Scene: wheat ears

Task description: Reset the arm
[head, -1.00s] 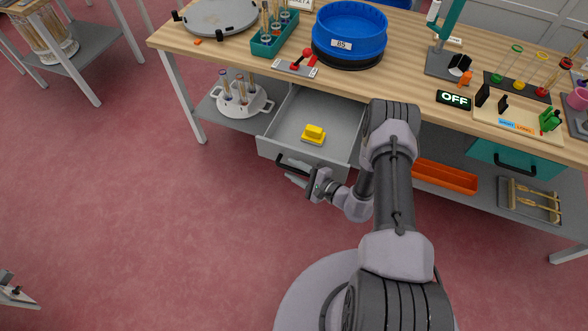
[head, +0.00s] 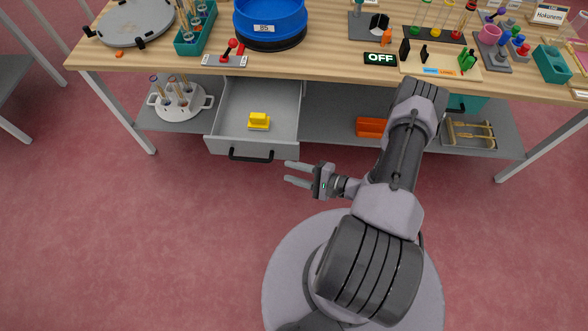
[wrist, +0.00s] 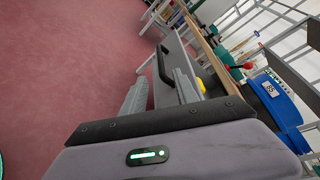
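My gripper (head: 296,174) is open and empty in the head view, its two fingers apart and pointing left. It hangs over the red floor, in front of the bench and a little right of the open drawer. In the wrist view its two grey fingers (wrist: 159,88) are spread with nothing between them. The grey drawer (head: 226,143) is pulled out, and a yellow block (head: 259,120) sits inside it. The drawer's black handle (head: 251,156) is clear of my gripper. My arm is bent over my round base.
The wooden bench (head: 330,62) carries a blue sieve (head: 270,18), a red-handled lever switch (head: 229,52) and an OFF display (head: 380,58). An orange tray (head: 371,127) lies on the lower shelf (head: 330,129). The floor (head: 130,240) left of my base is free.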

